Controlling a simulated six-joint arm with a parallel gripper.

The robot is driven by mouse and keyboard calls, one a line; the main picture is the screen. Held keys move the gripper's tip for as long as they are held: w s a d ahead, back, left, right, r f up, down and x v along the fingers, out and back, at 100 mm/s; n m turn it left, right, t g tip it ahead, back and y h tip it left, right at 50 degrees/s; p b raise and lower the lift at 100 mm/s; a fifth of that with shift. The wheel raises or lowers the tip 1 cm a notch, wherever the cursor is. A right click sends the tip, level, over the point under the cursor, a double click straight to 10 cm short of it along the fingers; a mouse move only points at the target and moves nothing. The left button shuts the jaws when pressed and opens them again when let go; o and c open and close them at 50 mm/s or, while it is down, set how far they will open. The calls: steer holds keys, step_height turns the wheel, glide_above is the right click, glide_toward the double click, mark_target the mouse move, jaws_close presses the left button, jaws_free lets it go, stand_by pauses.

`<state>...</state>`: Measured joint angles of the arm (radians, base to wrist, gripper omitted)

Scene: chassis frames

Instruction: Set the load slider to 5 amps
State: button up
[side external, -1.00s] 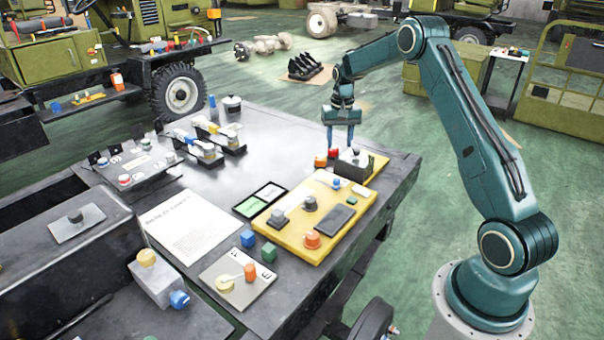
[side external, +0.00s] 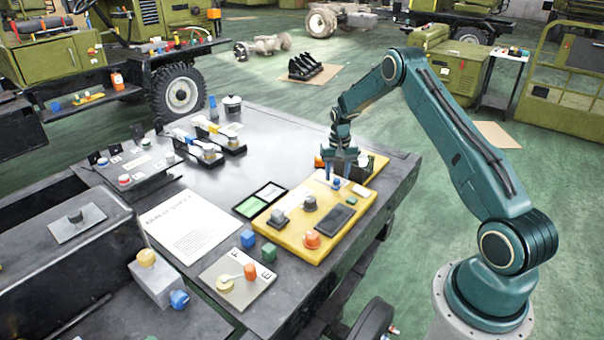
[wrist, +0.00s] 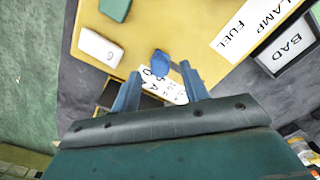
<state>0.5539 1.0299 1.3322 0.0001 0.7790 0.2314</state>
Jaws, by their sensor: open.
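The yellow panel (side external: 285,232) lies on the dark workbench. A small blue knob (side external: 337,184) stands near its far end; in the wrist view the blue knob (wrist: 160,62) sits at the end of a white scale label (wrist: 163,88) with printed digits, partly hidden by my gripper. It looks like the load slider, but its exact setting cannot be read. My gripper (side external: 337,170) is open and points down, low over the panel by the knob. In the wrist view my gripper's fingers (wrist: 160,72) stand apart on either side of the knob; contact is not visible.
A grey knob (side external: 310,203), an orange knob (side external: 312,239) and a green button (side external: 352,200) are also on the panel. LAMP FUEL and BAD labels (wrist: 290,45) show in the wrist view.

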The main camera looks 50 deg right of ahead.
steer(key=shift+f, duration=0.7)
jaws_close()
steer(key=shift+w, duration=1.25)
jaws_free()
steer(key=shift+r, duration=0.1)
